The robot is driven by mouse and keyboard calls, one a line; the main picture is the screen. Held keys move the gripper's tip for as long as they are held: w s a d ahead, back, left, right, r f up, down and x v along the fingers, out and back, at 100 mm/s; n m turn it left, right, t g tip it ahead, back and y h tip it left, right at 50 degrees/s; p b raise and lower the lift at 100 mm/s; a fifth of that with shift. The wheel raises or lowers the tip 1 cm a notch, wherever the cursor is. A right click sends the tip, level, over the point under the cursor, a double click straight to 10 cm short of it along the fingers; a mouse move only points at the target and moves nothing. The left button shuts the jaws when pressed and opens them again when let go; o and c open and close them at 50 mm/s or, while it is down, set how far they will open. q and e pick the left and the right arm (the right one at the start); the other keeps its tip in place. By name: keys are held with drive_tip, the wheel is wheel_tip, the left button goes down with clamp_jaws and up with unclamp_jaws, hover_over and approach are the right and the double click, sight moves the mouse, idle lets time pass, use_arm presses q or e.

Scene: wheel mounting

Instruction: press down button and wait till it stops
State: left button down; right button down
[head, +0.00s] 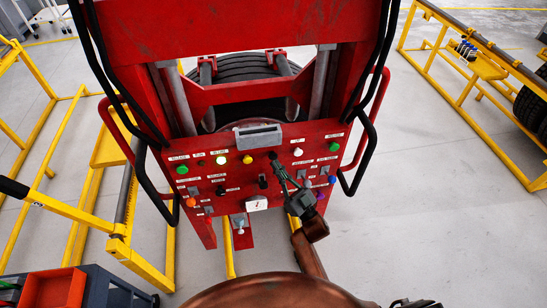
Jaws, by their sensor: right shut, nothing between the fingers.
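A red machine (245,95) stands ahead with a tilted control panel (235,178) on its front. The panel carries green (182,169), yellow (247,159), white (298,152), orange (191,202) and blue (332,179) buttons, plus black levers. The small labels are too blurred to tell which is the down button. My right gripper (276,160) is shut and empty. Its fingertips are over the panel's upper middle, right of the yellow button. I cannot tell whether they touch the panel, and they cover part of it. My left gripper is not in view.
A tire (245,68) shows behind the machine's bars. Black hoses (100,60) and red handles flank the panel. Yellow frames stand at left (75,210) and right (480,65). A red bin (54,288) sits lower left.

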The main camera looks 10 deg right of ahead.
drive_tip(key=shift+w, duration=0.15)
idle(0.4)
drive_tip(key=shift+w, duration=0.25)
drive_tip(key=shift+w+b, duration=0.35)
drive_tip(key=shift+w, duration=0.3)
idle(0.9)
idle(0.3)
drive_tip(key=shift+s+p, duration=0.55)
drive_tip(key=shift+s, duration=0.5)
